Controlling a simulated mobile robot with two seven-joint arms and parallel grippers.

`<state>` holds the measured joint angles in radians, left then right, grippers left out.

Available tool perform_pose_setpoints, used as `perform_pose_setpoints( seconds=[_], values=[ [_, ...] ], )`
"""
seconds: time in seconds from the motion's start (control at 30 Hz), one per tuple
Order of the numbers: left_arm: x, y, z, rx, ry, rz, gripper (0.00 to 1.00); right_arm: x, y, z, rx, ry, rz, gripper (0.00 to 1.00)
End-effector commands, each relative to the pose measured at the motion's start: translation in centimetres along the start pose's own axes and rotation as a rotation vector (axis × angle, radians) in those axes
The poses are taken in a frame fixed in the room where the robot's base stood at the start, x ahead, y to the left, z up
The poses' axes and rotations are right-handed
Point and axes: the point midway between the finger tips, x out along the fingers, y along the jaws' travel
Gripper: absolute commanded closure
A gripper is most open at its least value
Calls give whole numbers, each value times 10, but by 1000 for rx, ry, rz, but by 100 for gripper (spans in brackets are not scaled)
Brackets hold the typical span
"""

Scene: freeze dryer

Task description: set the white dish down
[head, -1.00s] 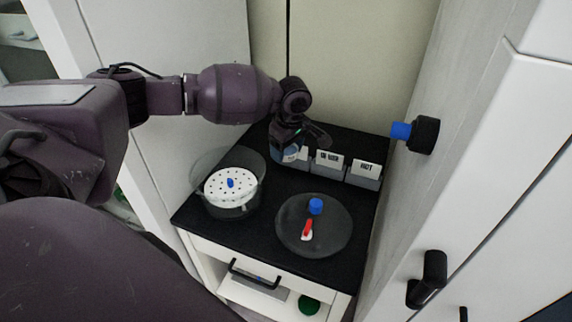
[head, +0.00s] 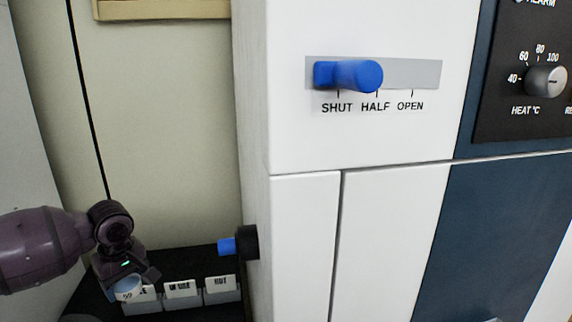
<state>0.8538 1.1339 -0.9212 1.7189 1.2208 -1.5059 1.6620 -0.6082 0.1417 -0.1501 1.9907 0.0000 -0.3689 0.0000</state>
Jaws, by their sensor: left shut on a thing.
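My left gripper (head: 130,277) is at the lower left of the head view, over the back of the black counter. It is shut on the white dish (head: 126,291), a small pale round thing with a dark marking, partly hidden by the fingers. The dish is in front of the leftmost of the labelled grey holders; I cannot tell whether it touches the holder or the counter. My right gripper is not in view.
A black knob with a blue tip (head: 245,243) juts from the white cabinet side. A heat dial (head: 545,81) is at right.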

Motion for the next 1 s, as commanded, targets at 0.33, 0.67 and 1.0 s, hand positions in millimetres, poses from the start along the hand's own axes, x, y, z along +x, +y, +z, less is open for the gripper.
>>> perform_pose_setpoints(
  seconds=[0.33,0.67,1.0],
  values=[
    [-10,16,106,734,-3,93,60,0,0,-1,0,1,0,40],
    [-11,15,171,941,-3,116,60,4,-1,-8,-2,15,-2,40],
    [-9,11,173,936,-2,114,60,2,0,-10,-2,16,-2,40]
  ],
)
